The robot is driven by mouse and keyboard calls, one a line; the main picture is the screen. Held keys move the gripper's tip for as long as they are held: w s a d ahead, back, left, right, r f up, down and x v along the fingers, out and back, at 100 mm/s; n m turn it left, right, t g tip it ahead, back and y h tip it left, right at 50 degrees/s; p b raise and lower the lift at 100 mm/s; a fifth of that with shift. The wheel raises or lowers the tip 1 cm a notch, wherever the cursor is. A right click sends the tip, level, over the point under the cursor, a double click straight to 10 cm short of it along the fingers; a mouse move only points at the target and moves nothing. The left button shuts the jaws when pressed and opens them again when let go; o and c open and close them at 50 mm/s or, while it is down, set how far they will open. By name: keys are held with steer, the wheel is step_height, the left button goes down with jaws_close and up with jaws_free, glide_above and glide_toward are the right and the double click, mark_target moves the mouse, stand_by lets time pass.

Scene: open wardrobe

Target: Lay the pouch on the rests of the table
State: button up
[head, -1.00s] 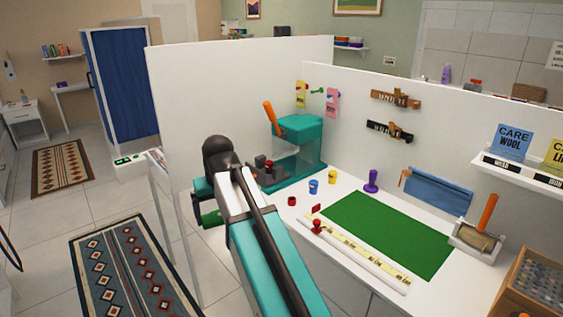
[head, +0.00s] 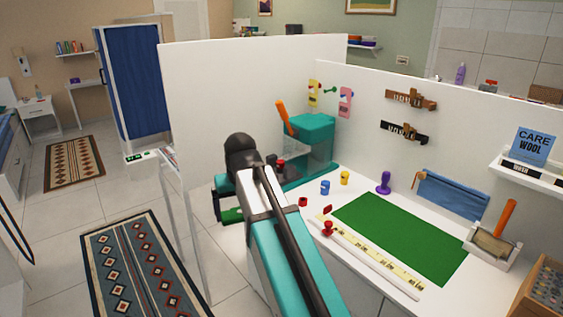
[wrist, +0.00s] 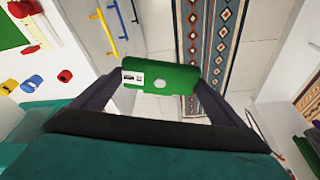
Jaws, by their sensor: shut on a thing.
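A green pouch (wrist: 160,78) with a white label and a pale round spot is between the two fingers of my gripper (wrist: 152,85) in the wrist view. My gripper is shut on it and holds it above the floor. In the head view the pouch (head: 232,215) shows as a small green patch below my gripper (head: 228,205), partly hidden by it, left of the white worktable (head: 312,222). I cannot make out which parts are the rests.
A green mat (head: 400,235), a ruler strip (head: 375,262), a teal machine (head: 311,145) and small coloured pieces occupy the worktable. White partitions (head: 255,110) stand behind it. A narrow white stand (head: 175,180) is left of my gripper. A patterned rug (head: 145,265) lies on the floor.

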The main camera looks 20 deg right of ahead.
steer(key=s+d+f, duration=0.1)
steer(key=s+f, duration=0.4)
steer(key=f, duration=0.1)
steer(key=shift+s+f, duration=0.35)
stand_by(0.4)
